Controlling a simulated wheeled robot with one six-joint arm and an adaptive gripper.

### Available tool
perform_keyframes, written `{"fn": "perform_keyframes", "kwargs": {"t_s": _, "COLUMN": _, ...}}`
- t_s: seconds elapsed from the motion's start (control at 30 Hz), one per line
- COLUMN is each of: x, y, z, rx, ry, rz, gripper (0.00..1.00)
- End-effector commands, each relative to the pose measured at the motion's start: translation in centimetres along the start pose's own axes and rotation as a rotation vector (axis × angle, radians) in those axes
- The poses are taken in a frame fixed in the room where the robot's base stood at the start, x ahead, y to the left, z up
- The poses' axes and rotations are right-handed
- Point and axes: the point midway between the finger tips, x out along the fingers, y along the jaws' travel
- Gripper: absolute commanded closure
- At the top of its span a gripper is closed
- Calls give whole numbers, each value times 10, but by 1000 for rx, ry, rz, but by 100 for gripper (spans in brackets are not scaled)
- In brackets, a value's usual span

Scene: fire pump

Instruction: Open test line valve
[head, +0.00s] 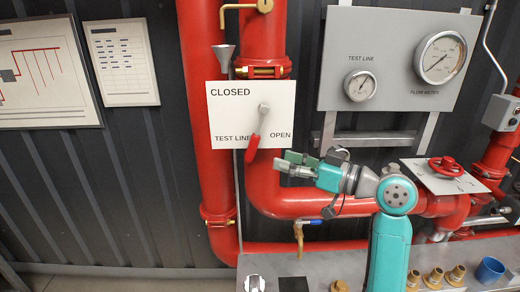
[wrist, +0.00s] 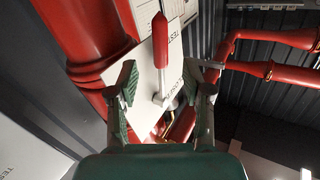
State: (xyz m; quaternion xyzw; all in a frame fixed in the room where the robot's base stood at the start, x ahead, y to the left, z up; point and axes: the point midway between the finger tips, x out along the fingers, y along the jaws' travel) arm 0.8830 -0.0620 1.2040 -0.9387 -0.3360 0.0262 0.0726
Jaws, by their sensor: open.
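The test line valve's lever (head: 252,148) has a red grip and a grey shank. It hangs down and slightly left from its pivot on a white plate (head: 230,108) marked CLOSED, TEST LINE and OPEN. Its grip points between the words TEST LINE and OPEN. My gripper (head: 290,164) is open, just right of and below the grip in the head view. In the wrist view my gripper (wrist: 167,82) has its two green fingers apart, with the lever (wrist: 160,40) showing in the gap between them. I see no clear contact with the lever.
Large red pipes (head: 206,130) run behind and beside the plate. A gauge panel (head: 392,60) is at upper right, a red handwheel (head: 445,165) at right. A small blue-handled valve (head: 308,222) sits below my gripper. Brass fittings (head: 435,277) and a blue cup (head: 490,270) stand on the bench.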

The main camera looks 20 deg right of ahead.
Motion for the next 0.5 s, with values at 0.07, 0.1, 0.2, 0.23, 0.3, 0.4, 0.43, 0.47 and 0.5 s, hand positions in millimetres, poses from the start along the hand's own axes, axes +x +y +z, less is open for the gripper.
{"fn": "perform_keyframes", "kwargs": {"t_s": 0.07, "x": 11, "y": -1, "z": 0, "rx": 1, "ry": -1, "rz": -3, "gripper": 50}}
{"fn": "perform_keyframes", "kwargs": {"t_s": 0.1, "x": 17, "y": -1, "z": 0, "rx": 1, "ry": -1, "rz": -4, "gripper": 50}}
{"fn": "perform_keyframes", "kwargs": {"t_s": 0.2, "x": 35, "y": -1, "z": 0, "rx": 1, "ry": 0, "rz": -4, "gripper": 50}}
{"fn": "perform_keyframes", "kwargs": {"t_s": 0.23, "x": 41, "y": -1, "z": 0, "rx": 1, "ry": -1, "rz": -3, "gripper": 50}}
{"fn": "perform_keyframes", "kwargs": {"t_s": 0.3, "x": 54, "y": -2, "z": 0, "rx": 1, "ry": 0, "rz": -4, "gripper": 50}}
{"fn": "perform_keyframes", "kwargs": {"t_s": 0.4, "x": 70, "y": -1, "z": 0, "rx": 0, "ry": 0, "rz": -3, "gripper": 50}}
{"fn": "perform_keyframes", "kwargs": {"t_s": 0.43, "x": 74, "y": -1, "z": 0, "rx": 0, "ry": 0, "rz": -3, "gripper": 50}}
{"fn": "perform_keyframes", "kwargs": {"t_s": 0.47, "x": 78, "y": -1, "z": 0, "rx": 1, "ry": 0, "rz": -2, "gripper": 50}}
{"fn": "perform_keyframes", "kwargs": {"t_s": 0.5, "x": 83, "y": 0, "z": 0, "rx": 1, "ry": 0, "rz": -1, "gripper": 50}}
